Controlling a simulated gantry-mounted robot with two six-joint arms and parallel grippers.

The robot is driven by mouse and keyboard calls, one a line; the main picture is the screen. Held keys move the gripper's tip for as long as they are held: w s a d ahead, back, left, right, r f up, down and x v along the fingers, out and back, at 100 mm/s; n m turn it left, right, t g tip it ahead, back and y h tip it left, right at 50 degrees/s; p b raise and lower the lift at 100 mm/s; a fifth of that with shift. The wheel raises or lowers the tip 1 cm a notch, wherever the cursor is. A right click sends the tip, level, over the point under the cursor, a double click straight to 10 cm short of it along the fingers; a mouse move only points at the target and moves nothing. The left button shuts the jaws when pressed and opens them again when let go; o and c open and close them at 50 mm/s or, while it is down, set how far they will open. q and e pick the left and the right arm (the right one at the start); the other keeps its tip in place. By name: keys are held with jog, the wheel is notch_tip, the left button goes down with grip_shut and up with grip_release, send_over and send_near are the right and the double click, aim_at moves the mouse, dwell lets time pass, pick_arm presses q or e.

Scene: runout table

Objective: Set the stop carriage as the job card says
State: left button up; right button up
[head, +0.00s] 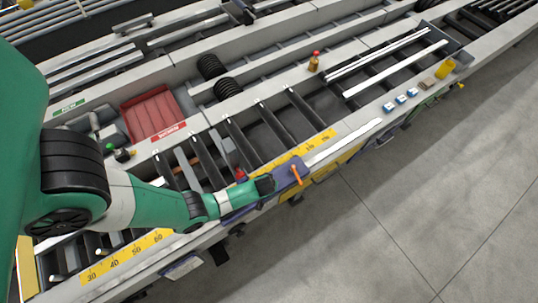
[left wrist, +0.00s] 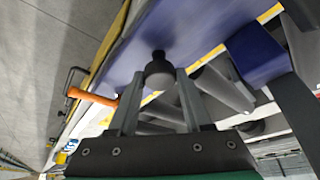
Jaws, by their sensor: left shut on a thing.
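The blue-purple stop carriage (head: 284,177) sits on the front rail of the runout table, over the yellow scale (head: 125,254). My left gripper (head: 264,186) is at the carriage. In the left wrist view my left gripper (left wrist: 157,88) is shut on a dark round knob (left wrist: 158,66) against the carriage face (left wrist: 190,25). The carriage's exact scale reading is hidden by it and my arm. No readable job card shows. My right gripper is not in view.
A red part (head: 240,174) stands just left of the carriage. Dark rollers (head: 235,138) lie behind it. A red tray (head: 151,112), a brown bottle (head: 314,62), blue-white boxes (head: 401,99) and a yellow cup (head: 445,69) stand around. The rail right of the carriage (head: 345,140) looks clear.

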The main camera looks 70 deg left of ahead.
pick_arm(q)
grip_shut()
dwell(0.9)
